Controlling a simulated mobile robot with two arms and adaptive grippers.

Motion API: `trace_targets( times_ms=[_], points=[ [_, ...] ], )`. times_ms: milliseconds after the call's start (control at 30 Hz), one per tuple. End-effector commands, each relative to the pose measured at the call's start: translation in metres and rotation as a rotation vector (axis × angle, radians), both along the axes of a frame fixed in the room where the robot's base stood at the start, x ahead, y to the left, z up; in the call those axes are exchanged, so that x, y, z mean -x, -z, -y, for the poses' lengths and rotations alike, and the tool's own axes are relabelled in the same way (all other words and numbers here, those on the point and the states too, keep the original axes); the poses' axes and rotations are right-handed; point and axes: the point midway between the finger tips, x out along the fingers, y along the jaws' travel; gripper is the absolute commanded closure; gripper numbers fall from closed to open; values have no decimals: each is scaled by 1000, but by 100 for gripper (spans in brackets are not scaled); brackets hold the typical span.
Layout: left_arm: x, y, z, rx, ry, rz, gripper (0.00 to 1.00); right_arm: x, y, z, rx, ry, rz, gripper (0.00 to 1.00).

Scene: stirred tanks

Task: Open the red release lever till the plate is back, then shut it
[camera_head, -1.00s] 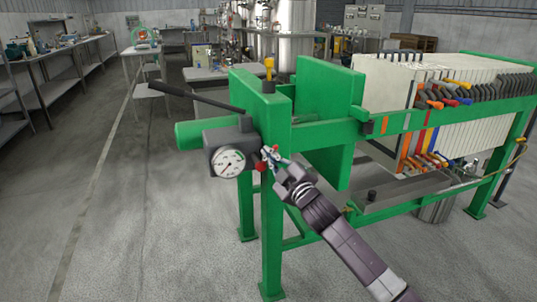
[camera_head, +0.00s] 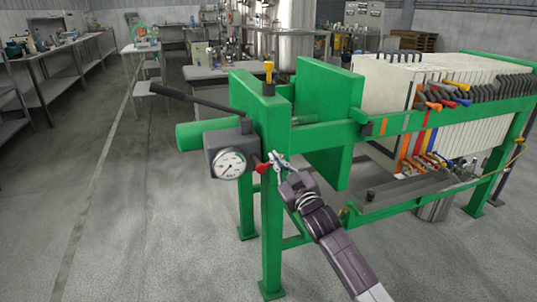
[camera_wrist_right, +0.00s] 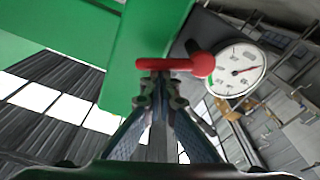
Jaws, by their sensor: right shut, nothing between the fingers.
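The red release lever (camera_head: 262,167) sits on the grey valve block beside the gauge, at the front of the green press frame. In the right wrist view the lever (camera_wrist_right: 165,65) lies across the picture, with its round knob at the right end. My right gripper (camera_head: 279,161) is shut and empty, with its tips close to the lever; in the wrist view the tips (camera_wrist_right: 160,88) are just below the bar, and I cannot tell whether they touch. The green plate (camera_head: 330,115) stands between the front frame and the pale plate stack (camera_head: 400,85). My left gripper is not in view.
A dial gauge (camera_head: 230,164) is beside the lever. A black pump handle (camera_head: 200,101) sticks out left above it. The green front frame (camera_head: 268,190) and its leg are close to my right arm. The floor at left is clear.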

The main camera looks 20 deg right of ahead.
Motion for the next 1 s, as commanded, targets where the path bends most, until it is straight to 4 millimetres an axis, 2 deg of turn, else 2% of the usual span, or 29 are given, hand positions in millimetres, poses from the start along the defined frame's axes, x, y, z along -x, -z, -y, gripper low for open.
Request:
trace_targets(
  times_ms=[200, 367, 1000],
  points=[
    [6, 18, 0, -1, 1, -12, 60, 0, 5, 4, -105, 0, -7, 100],
    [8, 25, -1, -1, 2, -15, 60, 0, 7, 5, -144, 1, -7, 100],
    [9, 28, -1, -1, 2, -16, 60, 3, 9, 6, -158, 1, -7, 100]
  ],
)
